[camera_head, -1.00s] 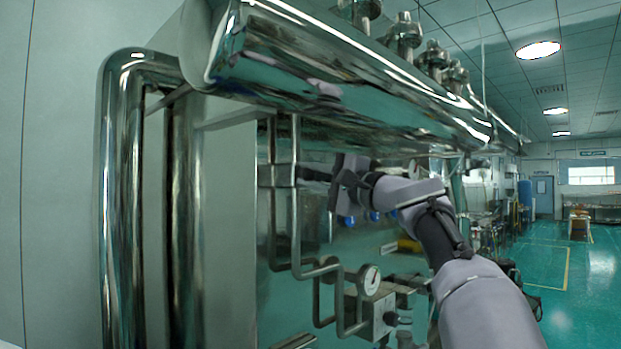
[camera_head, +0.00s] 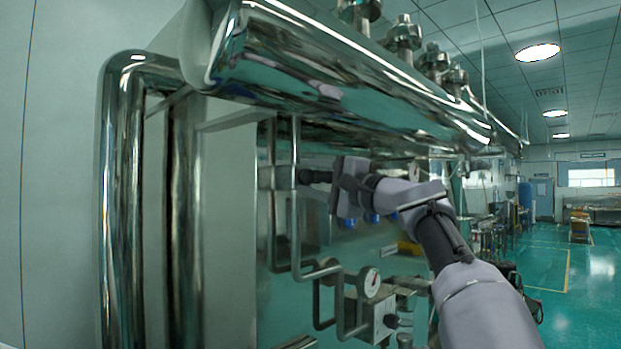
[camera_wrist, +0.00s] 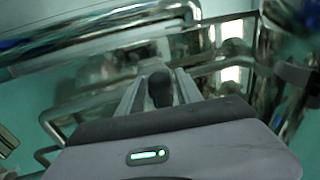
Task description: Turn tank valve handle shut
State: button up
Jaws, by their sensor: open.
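A black rounded handle (camera_head: 314,176) sticks out to the right from the pipework at the tank's front in the head view. My gripper (camera_head: 338,182) is just right of it, at the handle's end. In the wrist view the dark knob (camera_wrist: 160,89) of the handle shows between the two grey fingers of my gripper (camera_wrist: 158,88). The fingers stand apart on either side of the knob, with a gap visible. Whether either finger touches it I cannot tell. The valve body behind the knob is blurred.
A large shiny horizontal pipe (camera_head: 350,75) runs above my arm. A thick vertical pipe (camera_head: 122,220) stands at left. Open floor (camera_head: 570,270) lies to the right.

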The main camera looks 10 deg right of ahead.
jog(key=b+v, duration=0.6)
jog(key=v, duration=1.1)
jog(key=shift+d+b, duration=0.2)
jog(key=shift+b, duration=0.2)
jog(key=shift+s, duration=0.15)
